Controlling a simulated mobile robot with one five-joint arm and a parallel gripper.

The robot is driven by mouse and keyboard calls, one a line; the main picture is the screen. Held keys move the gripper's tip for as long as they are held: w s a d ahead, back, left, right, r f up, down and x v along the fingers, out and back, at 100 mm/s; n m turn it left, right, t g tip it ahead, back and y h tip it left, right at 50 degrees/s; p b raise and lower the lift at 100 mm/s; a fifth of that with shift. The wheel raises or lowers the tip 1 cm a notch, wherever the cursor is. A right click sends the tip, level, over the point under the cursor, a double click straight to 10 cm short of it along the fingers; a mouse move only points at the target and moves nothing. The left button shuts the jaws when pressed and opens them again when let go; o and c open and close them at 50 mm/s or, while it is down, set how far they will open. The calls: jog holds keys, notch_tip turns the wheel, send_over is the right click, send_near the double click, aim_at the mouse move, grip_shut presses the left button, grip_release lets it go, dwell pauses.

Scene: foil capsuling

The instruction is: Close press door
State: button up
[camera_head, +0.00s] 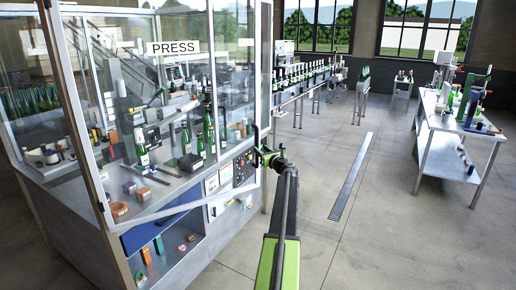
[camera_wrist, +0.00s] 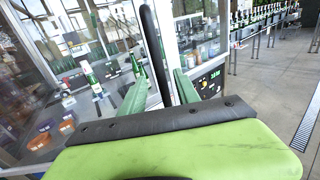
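The press door (camera_head: 178,212) is a glass panel in a pale metal frame with a PRESS label (camera_head: 173,47). Its lower edge stands out from the cabinet front, so it looks partly open. A black vertical handle (camera_head: 257,136) is on its right edge. My gripper (camera_head: 266,156) is at this handle. In the wrist view the handle (camera_wrist: 154,45) is a dark upright bar between the two green fingers of my gripper (camera_wrist: 162,82). The fingers look apart, with gaps beside the bar; contact cannot be told.
Green bottles (camera_head: 142,148) and tools stand inside the press enclosure behind the glass. A control panel (camera_head: 243,166) is on the cabinet's right front. A bottle conveyor (camera_head: 300,90) runs behind, and a metal workbench (camera_head: 447,125) stands right. The floor between is clear, with a drain grate (camera_head: 352,178).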

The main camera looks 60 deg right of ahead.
jog(key=v, duration=1.1)
jog(key=shift+s+a, duration=0.2)
jog(key=shift+s, duration=0.05)
jog(key=shift+c, duration=0.4)
